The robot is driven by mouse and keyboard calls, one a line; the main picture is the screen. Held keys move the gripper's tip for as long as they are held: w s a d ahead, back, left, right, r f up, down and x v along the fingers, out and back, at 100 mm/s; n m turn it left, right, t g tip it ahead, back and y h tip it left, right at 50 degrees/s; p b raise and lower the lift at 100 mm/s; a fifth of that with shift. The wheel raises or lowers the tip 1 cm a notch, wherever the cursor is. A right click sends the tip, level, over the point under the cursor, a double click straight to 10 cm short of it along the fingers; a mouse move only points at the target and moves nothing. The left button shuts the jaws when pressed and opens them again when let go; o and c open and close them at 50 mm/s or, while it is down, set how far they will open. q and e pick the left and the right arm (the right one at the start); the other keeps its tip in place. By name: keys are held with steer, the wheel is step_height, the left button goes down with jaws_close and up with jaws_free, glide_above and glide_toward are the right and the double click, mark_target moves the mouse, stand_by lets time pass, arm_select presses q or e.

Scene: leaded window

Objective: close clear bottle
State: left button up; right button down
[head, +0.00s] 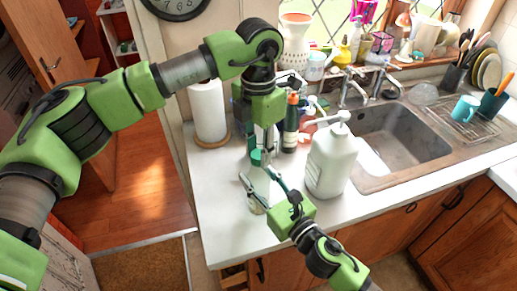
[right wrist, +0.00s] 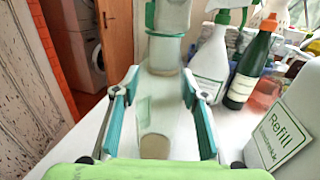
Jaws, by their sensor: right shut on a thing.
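The clear bottle (head: 256,206) stands on the white counter and is see-through, so its outline is faint. In the right wrist view the clear bottle (right wrist: 155,118) is between my teal fingers. My right gripper (head: 259,184) comes from the lower right and is shut on it. My left gripper (head: 262,152) points down from above, just behind the bottle's upper part. A small green piece (head: 257,158) shows at its fingertips; I cannot tell whether it is a cap or part of the gripper. A green band (right wrist: 165,34) shows above the bottle in the right wrist view.
A large white pump jug (head: 331,160) stands close right of my right gripper. A paper roll (head: 209,112) is behind left. A dark bottle (head: 290,125) and a spray bottle (right wrist: 212,60) stand behind. The sink (head: 400,135) is at right. The counter's front left is clear.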

arm_select(q)
steer(key=o, duration=1.3)
step_height(320, 180, up, 12)
arm_select(e)
steer(key=c, duration=1.2)
jaws_free()
